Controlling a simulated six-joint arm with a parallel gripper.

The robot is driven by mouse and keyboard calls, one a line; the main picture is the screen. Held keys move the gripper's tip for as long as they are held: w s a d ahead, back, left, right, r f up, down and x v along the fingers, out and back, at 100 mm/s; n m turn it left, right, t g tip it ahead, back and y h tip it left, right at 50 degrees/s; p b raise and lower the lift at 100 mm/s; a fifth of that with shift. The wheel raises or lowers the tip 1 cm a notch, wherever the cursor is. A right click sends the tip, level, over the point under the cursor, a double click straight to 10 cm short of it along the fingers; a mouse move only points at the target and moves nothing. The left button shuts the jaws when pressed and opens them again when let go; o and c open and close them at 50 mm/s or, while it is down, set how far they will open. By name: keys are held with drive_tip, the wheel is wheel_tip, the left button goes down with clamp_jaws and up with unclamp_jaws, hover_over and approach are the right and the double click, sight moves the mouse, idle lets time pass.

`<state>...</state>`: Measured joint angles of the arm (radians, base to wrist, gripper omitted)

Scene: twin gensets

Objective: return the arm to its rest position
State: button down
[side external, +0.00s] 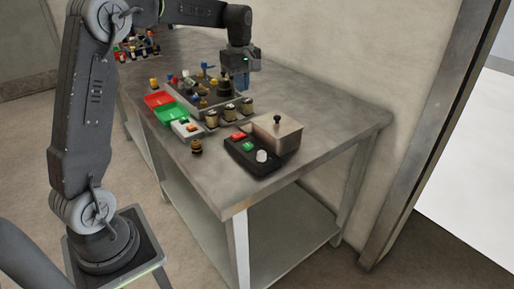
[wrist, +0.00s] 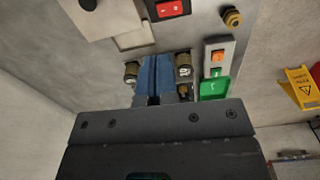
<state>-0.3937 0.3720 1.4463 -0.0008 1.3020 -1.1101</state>
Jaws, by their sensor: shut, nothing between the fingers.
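My gripper (side external: 242,78) hangs from the arm above the back part of the grey table (side external: 325,125), over the far right side of the genset panel (side external: 178,95). In the wrist view its blue fingers (wrist: 153,78) are together with nothing between them. The fingers hide part of the panel behind them. Whether the fingertips are clear of the panel parts is hard to tell from the side.
Red (side external: 159,99) and green (side external: 171,114) trays lie left of the panel. A black button box (side external: 252,156) and a beige box with a black knob (side external: 278,132) stand in front. A loose brass fitting (side external: 196,147) stands near the edge. The table's right side is clear.

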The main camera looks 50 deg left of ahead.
drive_tip(key=s+d+r+m+t, duration=0.2)
drive_tip(key=s+d+r+m, duration=0.25)
drive_tip(key=s+d, duration=0.3)
drive_tip(key=s+d+f+m+t, duration=0.2)
drive_tip(key=s+d+m, duration=0.35)
drive_tip(key=s, duration=0.25)
drive_tip(key=s+d+f+m+t, duration=0.1)
drive_tip(key=s+d+f+m, duration=0.1)
drive_tip(key=s+d+m, duration=0.45)
drive_tip(key=w+a+r+n+g, duration=0.2)
drive_tip(key=w+a+r+n, duration=0.2)
drive_tip(key=w+a+n, duration=0.15)
drive_tip(key=n+g, duration=0.5)
drive_tip(key=n, duration=0.7)
hover_over(235, 136)
drive_tip(key=w, duration=0.2)
wheel_tip(235, 136, down, 6)
drive_tip(key=f, duration=0.4)
drive_tip(key=s+f, duration=0.1)
drive_tip(key=f, duration=0.8)
drive_tip(key=shift+s+f, duration=0.15)
drive_tip(key=shift+s, duration=0.15)
